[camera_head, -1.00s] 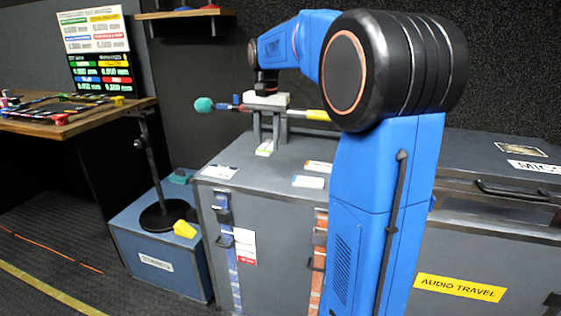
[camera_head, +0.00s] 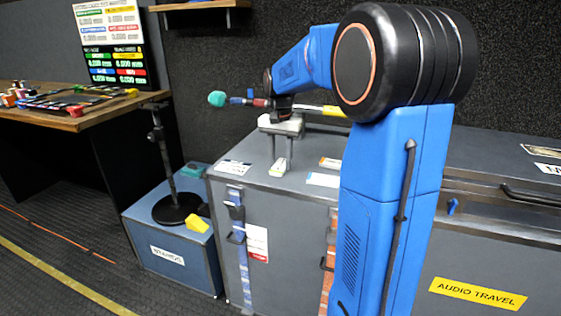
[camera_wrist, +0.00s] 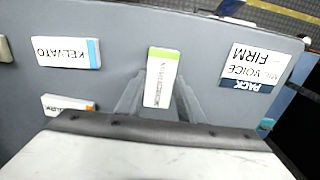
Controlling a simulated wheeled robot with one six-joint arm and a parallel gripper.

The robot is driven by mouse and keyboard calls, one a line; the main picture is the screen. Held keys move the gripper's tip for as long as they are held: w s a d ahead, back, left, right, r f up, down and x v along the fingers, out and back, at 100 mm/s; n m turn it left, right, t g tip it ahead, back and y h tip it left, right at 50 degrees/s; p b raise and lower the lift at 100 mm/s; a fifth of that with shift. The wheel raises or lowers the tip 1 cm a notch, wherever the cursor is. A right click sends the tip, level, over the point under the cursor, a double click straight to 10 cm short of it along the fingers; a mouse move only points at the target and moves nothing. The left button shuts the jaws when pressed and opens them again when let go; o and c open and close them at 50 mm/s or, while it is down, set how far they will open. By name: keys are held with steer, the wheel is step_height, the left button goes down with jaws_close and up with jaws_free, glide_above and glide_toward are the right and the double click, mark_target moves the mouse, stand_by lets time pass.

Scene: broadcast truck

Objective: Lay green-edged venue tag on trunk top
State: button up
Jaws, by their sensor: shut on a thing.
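The green-edged venue tag (camera_head: 276,168) is a small white block with a green strip along one end. My gripper (camera_head: 281,162) points down and is shut on it, with a finger on each side. In the wrist view the tag (camera_wrist: 158,85) shows between the fingers (camera_wrist: 159,98), its green end away from my palm. The grey trunk top (camera_head: 282,185) lies just beneath the tag; I cannot tell whether they touch. The trunk top also fills most of the wrist view (camera_wrist: 120,25).
On the trunk lie a blue-edged KELVATO tag (camera_wrist: 65,53), an orange-edged tag (camera_wrist: 68,104) and a "MIC VOICE FIRM" card (camera_wrist: 253,66). A stand (camera_head: 165,170) on a blue case (camera_head: 168,251) is left of the trunk. Bare top surrounds the held tag.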

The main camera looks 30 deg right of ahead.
mark_target(280, 165)
steer(key=shift+f, duration=0.2)
steer(key=o, duration=1)
step_height(280, 165, up, 12)
steer(key=shift+r, duration=0.1)
